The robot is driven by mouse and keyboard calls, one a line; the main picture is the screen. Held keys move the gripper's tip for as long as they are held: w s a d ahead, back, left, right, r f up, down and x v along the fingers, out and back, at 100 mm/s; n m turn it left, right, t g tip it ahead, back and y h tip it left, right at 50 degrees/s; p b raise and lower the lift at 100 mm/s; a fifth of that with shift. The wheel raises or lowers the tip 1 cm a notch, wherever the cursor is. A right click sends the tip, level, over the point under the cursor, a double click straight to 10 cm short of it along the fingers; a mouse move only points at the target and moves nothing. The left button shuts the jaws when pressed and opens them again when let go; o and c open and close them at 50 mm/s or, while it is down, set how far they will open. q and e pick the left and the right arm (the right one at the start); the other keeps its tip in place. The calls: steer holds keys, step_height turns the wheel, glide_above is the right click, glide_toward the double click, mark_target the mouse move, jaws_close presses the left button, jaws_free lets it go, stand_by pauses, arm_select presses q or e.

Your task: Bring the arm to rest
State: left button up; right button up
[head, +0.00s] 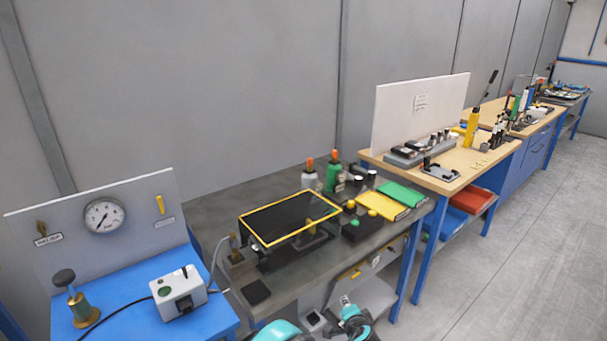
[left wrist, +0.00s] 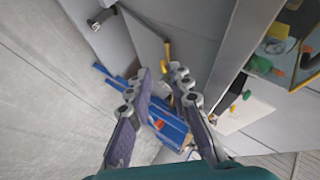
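My left gripper (left wrist: 160,73) shows in the left wrist view with its two purple-grey fingers apart. Nothing is held between them; blue and grey surfaces show in the background beyond the gap.
A grey bench holds a yellow-rimmed dark box (head: 292,232), a green bottle (head: 333,175), a yellow mat (head: 383,206) and a green mat (head: 402,193). Left is a blue table (head: 130,322) with a gauge panel (head: 150,205). Open floor (head: 500,270) lies right.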

arm_select(q)
steer(key=s+a+r+n+g, duration=0.1)
steer(key=s+a+r+n, duration=0.25)
steer(key=a+r, duration=0.5)
steer(key=s+a+r+n+g, duration=0.25)
steer(key=s+a+r, duration=0.3)
steer(key=a, duration=0.65)
steer(key=s+a+n, duration=0.3)
steer(key=s+a, duration=0.2)
steer(key=s, duration=0.5)
steer(key=s+a+r+n, duration=0.1)
steer(key=s+a+n, duration=0.2)
steer(key=s+a, duration=0.3)
steer(key=s+g, duration=0.1)
steer(key=s, duration=0.3)
steer(key=shift+s, duration=0.35)
steer(key=shift+r, duration=0.1)
arm_select(e)
steer(key=shift+o, duration=0.4)
